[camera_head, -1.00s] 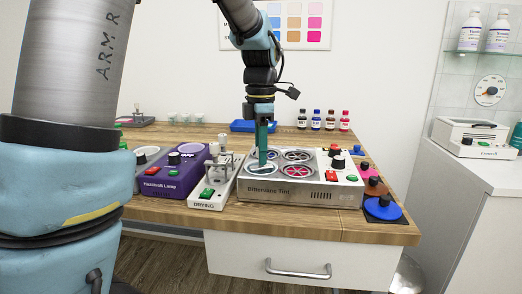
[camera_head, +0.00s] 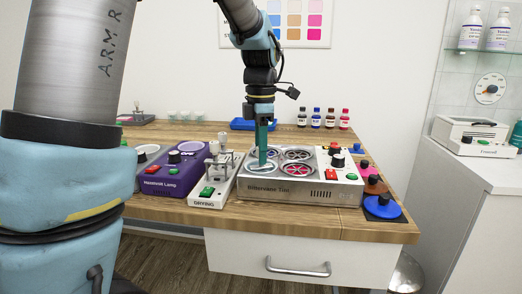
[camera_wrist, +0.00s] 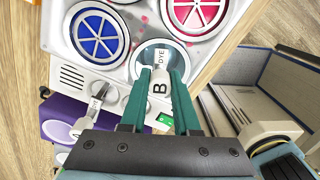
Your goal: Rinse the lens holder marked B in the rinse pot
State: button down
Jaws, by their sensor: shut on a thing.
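My gripper (camera_wrist: 160,80) has two teal fingers shut on the white lens holder marked B (camera_wrist: 159,90). The holder points away from the wrist, over a pot with clear or pale contents (camera_wrist: 146,57). A "DYE" label shows at the holder's far end. In the head view my gripper (camera_head: 262,160) points down at the front left pot of the tint unit (camera_head: 285,190). The fingers hide the holder there. I cannot tell whether its tip is in the liquid or just above it.
A blue pot (camera_wrist: 97,37) and a red pot (camera_wrist: 195,12) sit beside the clear one. Left of the tint unit stand the drying station (camera_head: 213,187) with upright clips and a purple lamp box (camera_head: 172,173). Knobbed coloured discs (camera_head: 382,207) lie at right. Bottles (camera_head: 330,119) stand behind.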

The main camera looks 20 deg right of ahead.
jog(key=shift+r, duration=0.1)
jog(key=shift+r+p, duration=3.6)
jog(key=shift+r, duration=0.1)
